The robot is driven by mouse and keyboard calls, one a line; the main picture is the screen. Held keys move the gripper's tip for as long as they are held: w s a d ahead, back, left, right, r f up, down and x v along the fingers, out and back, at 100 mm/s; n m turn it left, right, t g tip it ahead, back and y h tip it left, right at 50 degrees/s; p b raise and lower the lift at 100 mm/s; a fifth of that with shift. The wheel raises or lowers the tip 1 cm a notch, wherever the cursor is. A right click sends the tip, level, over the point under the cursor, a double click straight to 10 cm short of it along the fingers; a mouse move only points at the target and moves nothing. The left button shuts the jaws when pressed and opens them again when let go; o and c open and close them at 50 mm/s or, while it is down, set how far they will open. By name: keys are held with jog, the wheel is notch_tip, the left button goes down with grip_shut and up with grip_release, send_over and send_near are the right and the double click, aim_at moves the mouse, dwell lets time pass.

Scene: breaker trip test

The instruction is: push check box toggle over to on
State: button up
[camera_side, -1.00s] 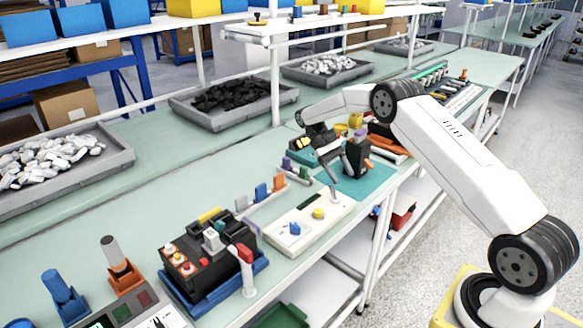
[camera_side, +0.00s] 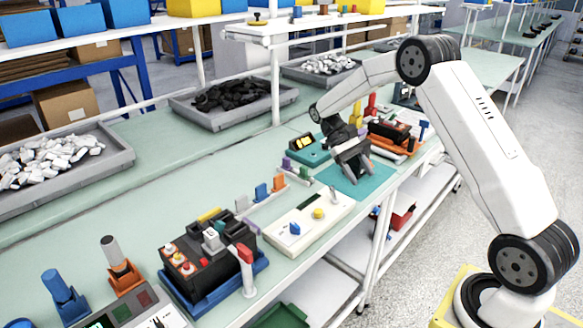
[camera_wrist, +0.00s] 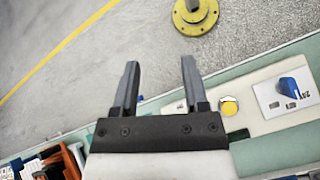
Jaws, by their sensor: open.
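The check box appears to be the cream panel (camera_side: 275,232) with a blue knob (camera_side: 294,228), a yellow button (camera_side: 318,213) and a dark slot (camera_side: 310,200). A small thin lever (camera_side: 333,192) stands at its far right end and looks like the toggle; its exact tilt is too small to tell. My gripper (camera_side: 358,176) is over the teal mat, just beyond that end and apart from the lever. In the wrist view, my gripper (camera_wrist: 160,64) is open with nothing between its fingers. The cream panel (camera_wrist: 262,118) shows at right; the toggle is not clearly visible there.
A teal mat (camera_side: 378,179) lies under my gripper. Small coloured connectors (camera_side: 262,191) stand left of the panel. A black battery-like unit (camera_side: 205,268) sits nearer the camera. An orange tray (camera_side: 405,148) is behind my gripper. The table's front edge is close.

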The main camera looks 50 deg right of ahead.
jog(key=shift+s+a+r, duration=0.25)
jog(key=shift+s+r, duration=0.1)
jog(key=shift+s, duration=0.4)
jog(key=shift+s+a+r, duration=0.2)
jog(key=shift+s+r, duration=0.15)
jog(key=shift+s, duration=0.4)
jog(key=shift+a, duration=0.1)
jog(key=s+a+f+n+t, duration=0.1)
jog(key=s+a+n+t, duration=0.1)
jog(key=a+t, duration=0.4)
jog(key=s+a+f+n+t+h, duration=0.1)
jog(key=s+a+f+n+t, duration=0.1)
jog(key=a+t, duration=0.4)
jog(key=shift+s+a+n, duration=0.5)
jog(key=shift+s+a, duration=0.6)
jog(key=shift+a, duration=0.15)
